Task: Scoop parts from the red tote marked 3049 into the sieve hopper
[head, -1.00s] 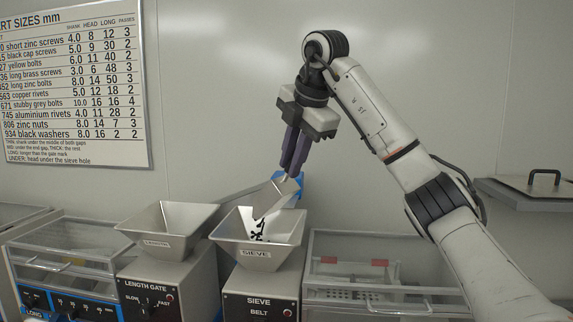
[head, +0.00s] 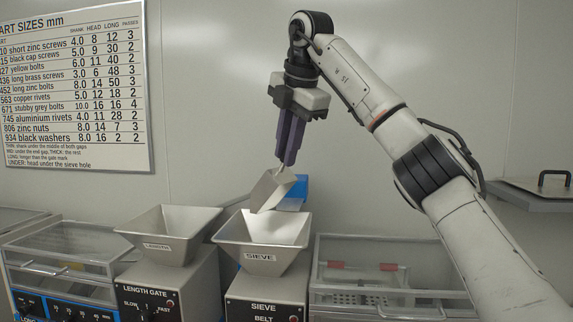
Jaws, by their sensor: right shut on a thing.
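My right gripper (head: 287,162) is shut on a metal scoop (head: 272,190). The scoop is tilted steeply, its mouth pointing down over the sieve hopper (head: 262,230), and it hangs just above the hopper's rim. No parts show in the scoop or in the air below it. The hopper is a metal funnel labelled SIEVE on top of the sieve machine (head: 262,298). Its bottom is hidden behind its front wall, and I see no parts inside. The red tote marked 3049 is not in view. My left gripper is not in view.
Left of the sieve stands the length gate (head: 155,290) with its own metal hopper (head: 170,225). A blue part (head: 297,188) shows behind the scoop. A clear-lidded bin (head: 375,270) stands at the right. A part-size chart (head: 75,90) hangs on the wall.

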